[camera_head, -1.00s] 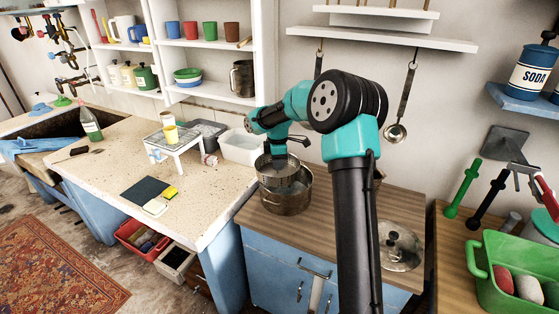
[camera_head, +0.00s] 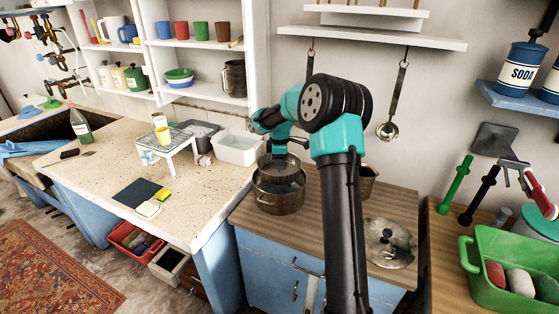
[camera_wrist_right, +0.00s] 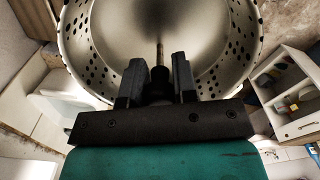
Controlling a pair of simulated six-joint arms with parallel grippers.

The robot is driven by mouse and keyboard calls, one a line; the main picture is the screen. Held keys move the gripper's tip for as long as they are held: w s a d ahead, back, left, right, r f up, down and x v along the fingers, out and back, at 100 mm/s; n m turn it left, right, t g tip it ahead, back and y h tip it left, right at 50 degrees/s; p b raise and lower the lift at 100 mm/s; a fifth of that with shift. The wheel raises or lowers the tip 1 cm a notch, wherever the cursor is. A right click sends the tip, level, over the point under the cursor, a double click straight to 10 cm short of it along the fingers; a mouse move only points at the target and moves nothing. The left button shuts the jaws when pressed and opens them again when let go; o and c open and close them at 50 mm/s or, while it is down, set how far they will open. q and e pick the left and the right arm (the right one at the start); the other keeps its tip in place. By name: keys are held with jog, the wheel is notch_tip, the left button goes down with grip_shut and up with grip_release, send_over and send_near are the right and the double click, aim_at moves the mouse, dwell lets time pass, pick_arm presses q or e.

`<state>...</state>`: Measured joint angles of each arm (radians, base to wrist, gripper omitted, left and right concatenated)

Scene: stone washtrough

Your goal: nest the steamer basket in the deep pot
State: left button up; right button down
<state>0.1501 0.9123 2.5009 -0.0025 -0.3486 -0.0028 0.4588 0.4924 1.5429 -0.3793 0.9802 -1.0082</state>
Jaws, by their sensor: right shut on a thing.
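The deep pot (camera_head: 279,203) is a metal pot standing on the wooden counter. The steamer basket (camera_head: 271,171) is a metal basket with holes in its wall, and it is over the pot's opening, roughly centred, its rim above the pot's rim. I cannot tell whether its bottom reaches inside the pot. My right gripper (camera_head: 281,151) is shut on the basket's thin central post. In the right wrist view the fingers (camera_wrist_right: 159,64) stand on both sides of that post, and the basket (camera_wrist_right: 218,45) fills the top, hiding the pot. My left gripper is not in view.
A lid (camera_head: 390,243) lies on the wooden counter (camera_head: 330,220) to the right. A small metal vessel (camera_head: 367,181) is partly hidden behind my arm. A white tub (camera_head: 237,149) stands left of the pot. A ladle (camera_head: 388,130) hangs on the wall behind.

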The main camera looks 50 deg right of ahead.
jog(key=shift+f, duration=1.4)
jog(key=shift+f, duration=3.4)
dwell(1.5)
jog(key=shift+c, duration=1.7)
grip_release()
jog(key=shift+r, duration=0.1)
